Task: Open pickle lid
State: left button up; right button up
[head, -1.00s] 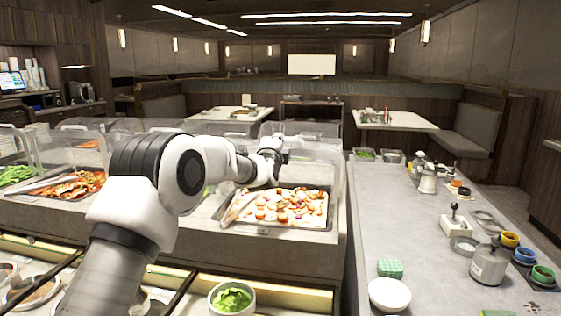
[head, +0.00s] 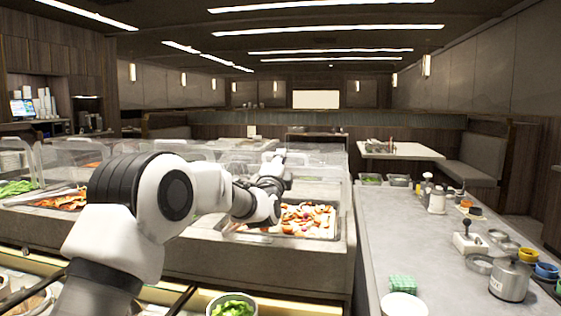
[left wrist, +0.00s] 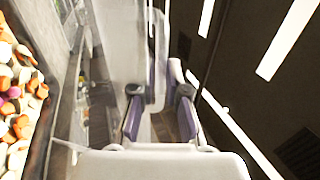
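A clear lid (head: 338,188) stands over a pan of mixed orange, white and purple pieces (head: 308,219) in the middle of the head view. I cannot tell for sure that these pieces are pickles. My left gripper (head: 277,160) is just above and behind the pan, by the clear covers, partly hidden by my own wrist. In the left wrist view, its two purple-padded fingers (left wrist: 160,112) stand apart. A pale see-through strip (left wrist: 158,60) shows between or beyond them, and I cannot tell whether they touch it. The pieces show at the left edge there. My right gripper is in no view.
More clear-covered pans, with greens (head: 18,187) and orange food (head: 62,198), are to the left. A bowl of greens (head: 232,305) is at the front. The grey counter (head: 405,240) at right holds a white bowl (head: 404,306), a green sponge (head: 402,284) and several jars.

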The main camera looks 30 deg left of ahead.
pick_arm(q)
jog(key=shift+s, duration=0.1)
jog(key=v, duration=1.1)
jog(key=shift+s+f, duration=0.25)
jog(key=shift+s, duration=0.1)
